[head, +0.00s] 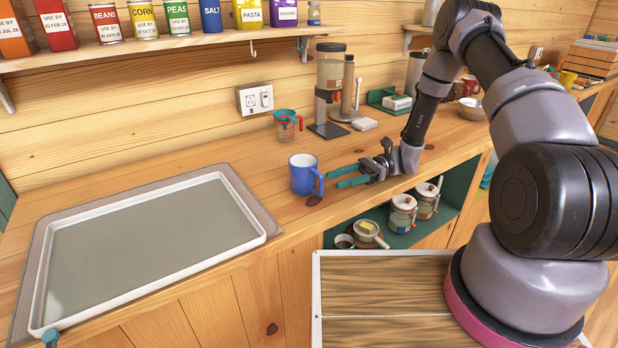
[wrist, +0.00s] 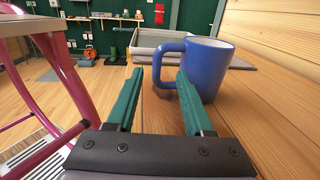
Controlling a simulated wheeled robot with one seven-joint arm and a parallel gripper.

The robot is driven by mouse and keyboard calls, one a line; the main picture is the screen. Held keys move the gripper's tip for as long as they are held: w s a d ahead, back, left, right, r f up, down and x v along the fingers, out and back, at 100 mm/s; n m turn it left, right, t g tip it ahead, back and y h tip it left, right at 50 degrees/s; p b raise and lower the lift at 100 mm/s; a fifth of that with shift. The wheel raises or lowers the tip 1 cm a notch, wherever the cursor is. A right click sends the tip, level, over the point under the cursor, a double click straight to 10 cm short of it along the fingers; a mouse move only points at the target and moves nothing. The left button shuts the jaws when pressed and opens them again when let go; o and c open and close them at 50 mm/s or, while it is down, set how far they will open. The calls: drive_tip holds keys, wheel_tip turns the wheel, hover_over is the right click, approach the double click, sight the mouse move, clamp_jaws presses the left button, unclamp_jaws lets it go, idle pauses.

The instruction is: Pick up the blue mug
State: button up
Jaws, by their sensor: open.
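The blue mug (head: 303,174) stands upright on the wooden counter, with a pale inside and its handle turned toward my gripper. In the wrist view the mug (wrist: 206,66) is just beyond the fingers, to the right of centre, with its handle (wrist: 168,62) on the left side. My gripper (head: 346,176) is open and empty, low over the counter and to the right of the mug. In the wrist view the gap between the green fingertips (wrist: 157,82) lies in front of the handle. The right fingertip overlaps the mug in the picture; I cannot tell whether it touches.
A large white-rimmed tray (head: 255,236) lies on the counter to the left. A measuring cup (head: 288,126) and a coffee machine (head: 330,85) stand behind the mug. Jars (head: 402,214) sit on a shelf below the counter. The counter around the mug is clear.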

sight(308, 178)
drive_tip(key=x, duration=0.9)
drive_tip(key=shift+s+r, duration=0.25)
drive_tip(key=shift+s, duration=0.05)
drive_tip(key=shift+c, duration=0.4)
clamp_jaws()
idle(0.7)
